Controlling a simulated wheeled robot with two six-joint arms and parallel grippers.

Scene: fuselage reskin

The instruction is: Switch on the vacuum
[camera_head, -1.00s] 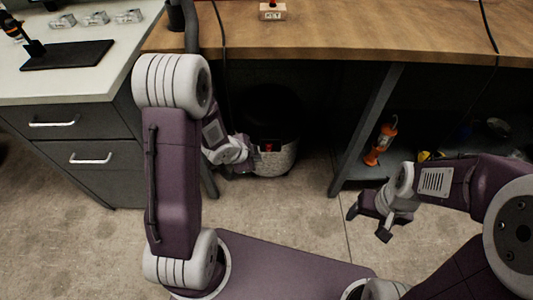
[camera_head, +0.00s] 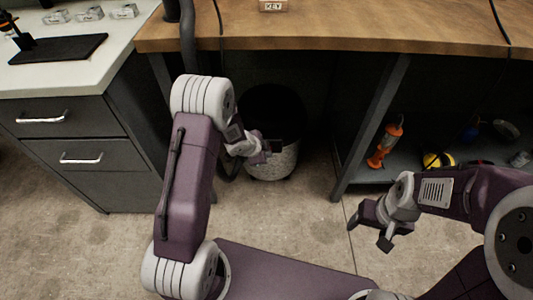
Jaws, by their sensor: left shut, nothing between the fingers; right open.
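The vacuum (camera_head: 273,165) stands on the floor under the wooden bench, with a dark upper part and a speckled pale grey lower part. My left gripper (camera_head: 274,147) is shut and empty at the vacuum's front, where the dark and pale parts meet. It covers that spot, so the switch is hidden. I cannot tell whether the gripper touches the vacuum. My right gripper (camera_head: 369,231) is open and empty, over the floor to the right of the vacuum.
The wooden bench (camera_head: 350,30) overhangs the vacuum, with a slanted leg (camera_head: 371,128) to its right. A lower shelf holds an orange tool (camera_head: 385,146) and other items. A grey drawer cabinet (camera_head: 75,150) stands left. A dark hose (camera_head: 187,45) runs down beside the bench.

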